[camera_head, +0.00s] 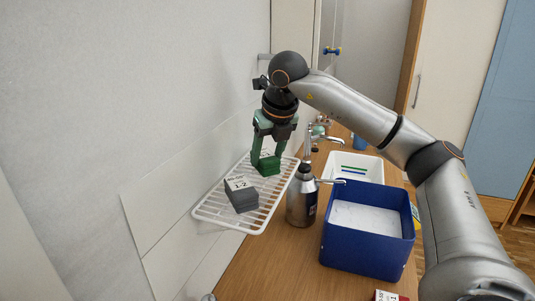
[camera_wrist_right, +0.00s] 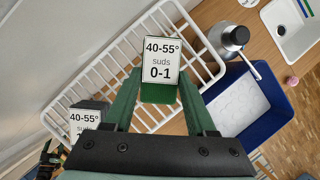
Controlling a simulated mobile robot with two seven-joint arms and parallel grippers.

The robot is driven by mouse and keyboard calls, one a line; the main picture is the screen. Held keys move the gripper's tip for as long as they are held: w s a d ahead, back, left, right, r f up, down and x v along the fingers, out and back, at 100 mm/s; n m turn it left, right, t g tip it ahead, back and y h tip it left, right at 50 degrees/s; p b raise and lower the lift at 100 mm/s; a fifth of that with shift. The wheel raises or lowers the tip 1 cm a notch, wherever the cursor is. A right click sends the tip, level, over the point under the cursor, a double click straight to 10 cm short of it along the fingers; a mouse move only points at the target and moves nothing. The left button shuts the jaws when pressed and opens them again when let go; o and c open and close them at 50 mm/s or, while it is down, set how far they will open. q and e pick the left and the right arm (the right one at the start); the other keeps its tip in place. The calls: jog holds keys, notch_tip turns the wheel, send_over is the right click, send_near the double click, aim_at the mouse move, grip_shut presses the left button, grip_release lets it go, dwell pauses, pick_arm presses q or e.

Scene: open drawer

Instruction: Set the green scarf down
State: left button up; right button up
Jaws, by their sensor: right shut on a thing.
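The green scarf (camera_head: 269,167) is a small folded green block with a white label reading 40-55°, suds 0-1. It also shows in the wrist view (camera_wrist_right: 160,93). My right gripper (camera_head: 266,156) points down and is shut on it, with one green finger on each side. The scarf is over the far part of the white wire rack (camera_head: 213,217); I cannot tell whether it touches the wires. My left gripper is not in view.
A dark grey folded block (camera_head: 241,199) with a label lies on the rack, nearer than the scarf. A metal bottle (camera_head: 301,205) with a spout stands beside the rack. A blue bin (camera_head: 362,249) and a white tray (camera_head: 374,160) stand to the right. Rack wires between the blocks look bare.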

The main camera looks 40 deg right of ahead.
jog(key=shift+f, duration=0.15)
jog(key=o, duration=1.4)
jog(key=shift+c, duration=0.2)
jog(key=shift+r, duration=0.25)
jog(key=p+v, duration=0.1)
jog(key=v, duration=1.1)
